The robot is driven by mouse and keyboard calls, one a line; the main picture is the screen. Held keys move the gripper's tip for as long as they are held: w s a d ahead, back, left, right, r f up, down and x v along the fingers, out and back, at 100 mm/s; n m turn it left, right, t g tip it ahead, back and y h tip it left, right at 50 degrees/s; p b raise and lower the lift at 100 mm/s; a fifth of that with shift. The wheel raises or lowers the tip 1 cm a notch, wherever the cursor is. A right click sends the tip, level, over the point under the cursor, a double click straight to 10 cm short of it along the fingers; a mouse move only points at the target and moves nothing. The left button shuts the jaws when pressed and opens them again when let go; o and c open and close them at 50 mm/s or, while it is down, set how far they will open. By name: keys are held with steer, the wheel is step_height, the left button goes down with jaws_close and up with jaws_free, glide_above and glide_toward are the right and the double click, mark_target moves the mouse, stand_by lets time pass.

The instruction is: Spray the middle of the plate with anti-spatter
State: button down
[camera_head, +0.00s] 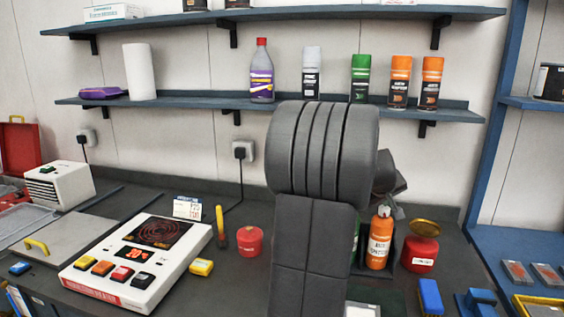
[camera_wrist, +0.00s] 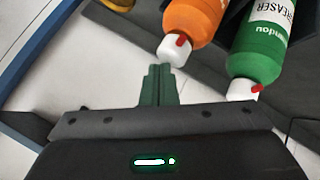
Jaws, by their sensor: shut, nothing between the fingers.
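An orange bottle (camera_head: 380,243) with a label that seems to read anti-spatter stands on the bench, just right of my arm. I cannot make out for certain which thing is the plate.
A red tin (camera_head: 420,253) stands right of the orange bottle. A white hotplate unit (camera_head: 140,260), a red pot (camera_head: 250,240) and a grey panel with a yellow handle (camera_head: 68,262) are on the left. Shelves above hold several bottles and cans, including orange ones (camera_head: 401,80).

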mark_target(384, 209)
steer(key=shift+f, duration=0.2)
steer(key=shift+r, duration=0.15)
steer(key=shift+r+p, duration=0.45)
steer(key=shift+r, duration=0.15)
step_height(384, 209, up, 6)
steer(key=p, duration=0.4)
steer(key=shift+p, duration=0.35)
steer(key=shift+f, duration=0.2)
